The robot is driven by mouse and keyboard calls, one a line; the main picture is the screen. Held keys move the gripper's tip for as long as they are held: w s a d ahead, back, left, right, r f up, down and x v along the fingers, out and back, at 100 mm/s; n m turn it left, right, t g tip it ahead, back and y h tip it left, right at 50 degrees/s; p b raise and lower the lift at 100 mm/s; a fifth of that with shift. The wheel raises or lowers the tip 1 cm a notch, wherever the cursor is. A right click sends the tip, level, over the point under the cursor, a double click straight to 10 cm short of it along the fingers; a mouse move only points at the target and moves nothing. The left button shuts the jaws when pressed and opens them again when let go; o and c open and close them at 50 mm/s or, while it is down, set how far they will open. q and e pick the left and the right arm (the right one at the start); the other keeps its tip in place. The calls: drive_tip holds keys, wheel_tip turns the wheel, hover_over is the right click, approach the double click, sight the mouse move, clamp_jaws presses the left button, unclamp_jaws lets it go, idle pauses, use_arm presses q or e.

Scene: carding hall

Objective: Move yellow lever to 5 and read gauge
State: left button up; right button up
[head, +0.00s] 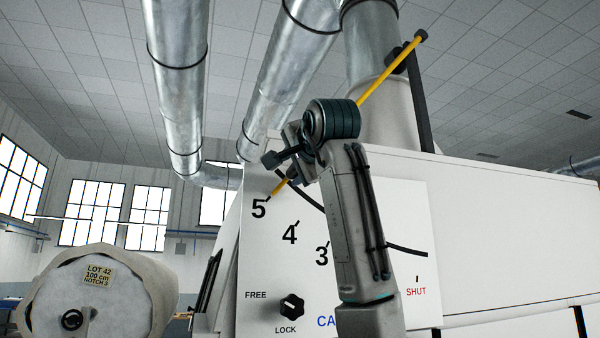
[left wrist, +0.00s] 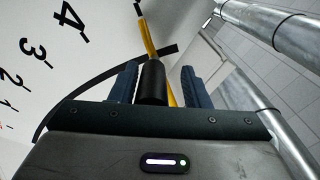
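The yellow lever (head: 388,72) runs slantwise behind my left gripper in the head view, with its lower yellow end close to the mark at the number 5 (head: 259,208). My left gripper (head: 276,167) is at this lower part, in front of the white panel. In the left wrist view the lever (left wrist: 148,38) passes behind a black grip (left wrist: 152,83). The grip stands between the two blue fingers, which are apart, with a gap on its right side. My left arm hides part of the lever and panel. No gauge shows clearly. My right gripper is out of view.
The panel has a black knob (head: 292,306) between FREE and LOCK; its setting is unclear. A red SHUT label (head: 416,292) is at the right. A large roll (head: 100,292) with a LOT 42 tag stands at the left. Metal ducts (head: 181,90) hang above.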

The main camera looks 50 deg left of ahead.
use_arm(q)
drive_tip(key=shift+o, duration=1)
drive_tip(key=shift+s+a+r, duration=0.1)
drive_tip(key=shift+s+r, duration=0.05)
drive_tip(key=shift+s, duration=0.1)
drive_tip(key=shift+s+a, duration=0.1)
drive_tip(key=shift+s, duration=0.1)
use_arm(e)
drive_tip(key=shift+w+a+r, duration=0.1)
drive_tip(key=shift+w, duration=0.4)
use_arm(q)
drive_tip(key=shift+w, duration=0.1)
drive_tip(key=shift+d+f, duration=0.2)
drive_tip(key=shift+d, duration=0.05)
drive_tip(key=b+v, duration=0.4)
drive_tip(key=v, duration=0.6)
drive_tip(key=shift+d+b, duration=0.2)
drive_tip(key=shift+b, duration=0.2)
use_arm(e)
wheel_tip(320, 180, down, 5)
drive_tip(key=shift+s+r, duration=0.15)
use_arm(q)
drive_tip(key=shift+r, duration=0.1)
